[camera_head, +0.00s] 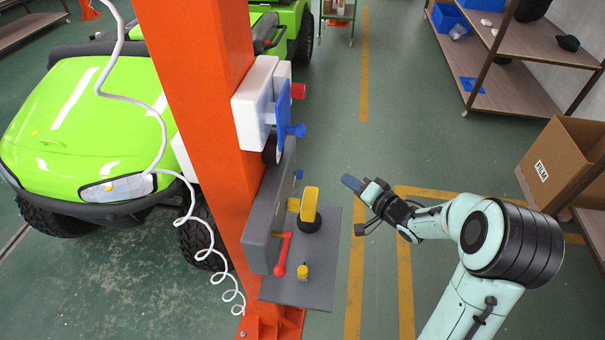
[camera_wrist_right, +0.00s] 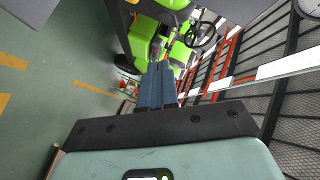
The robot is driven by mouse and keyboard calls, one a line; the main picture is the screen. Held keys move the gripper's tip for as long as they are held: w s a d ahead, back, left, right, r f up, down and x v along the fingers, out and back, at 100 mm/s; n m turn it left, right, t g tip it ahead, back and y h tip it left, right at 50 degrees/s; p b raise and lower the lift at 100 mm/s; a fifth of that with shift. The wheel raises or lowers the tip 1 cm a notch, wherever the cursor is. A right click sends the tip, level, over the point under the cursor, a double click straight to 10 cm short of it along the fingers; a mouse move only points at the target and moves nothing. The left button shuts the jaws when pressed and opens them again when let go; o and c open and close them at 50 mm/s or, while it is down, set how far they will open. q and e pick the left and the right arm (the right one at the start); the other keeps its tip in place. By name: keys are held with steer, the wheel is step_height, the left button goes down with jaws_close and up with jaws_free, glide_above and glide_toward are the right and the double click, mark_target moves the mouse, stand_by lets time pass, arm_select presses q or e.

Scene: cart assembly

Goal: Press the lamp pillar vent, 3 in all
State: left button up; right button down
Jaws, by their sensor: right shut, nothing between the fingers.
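The orange pillar (camera_head: 195,90) stands left of the middle in the head view. It carries a white box (camera_head: 255,100) with red and blue knobs, and a grey panel (camera_head: 266,215) with a red lever (camera_head: 283,252) and a grey shelf (camera_head: 322,240). A yellow-and-black part (camera_head: 309,207) and a small yellow piece (camera_head: 302,271) are on the shelf. I cannot tell which part is the vent. My right gripper (camera_head: 351,183) is shut and empty, to the right of the panel and apart from it. Its blue fingers show together in the right wrist view (camera_wrist_right: 158,82). My left gripper is not in view.
A green cart (camera_head: 75,120) with a headlamp stands left of the pillar, a coiled white hose (camera_head: 190,215) hanging before it. A cardboard box (camera_head: 565,160) and shelving (camera_head: 520,45) are at the right. Floor between pillar and shelving is clear apart from my right arm.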

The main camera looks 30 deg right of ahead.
mark_target(300, 175)
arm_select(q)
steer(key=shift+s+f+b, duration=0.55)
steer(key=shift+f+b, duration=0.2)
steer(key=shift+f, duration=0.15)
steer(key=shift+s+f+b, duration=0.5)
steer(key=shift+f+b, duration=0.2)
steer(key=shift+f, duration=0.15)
arm_select(e)
steer(key=shift+w+a, duration=1.45)
steer(key=shift+a, duration=0.25)
steer(key=shift+w+a, duration=1.4)
steer(key=shift+a, duration=0.25)
steer(key=shift+w+a, duration=0.1)
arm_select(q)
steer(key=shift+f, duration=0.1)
arm_select(e)
steer(key=shift+w+a, duration=0.15)
steer(key=shift+a, duration=0.1)
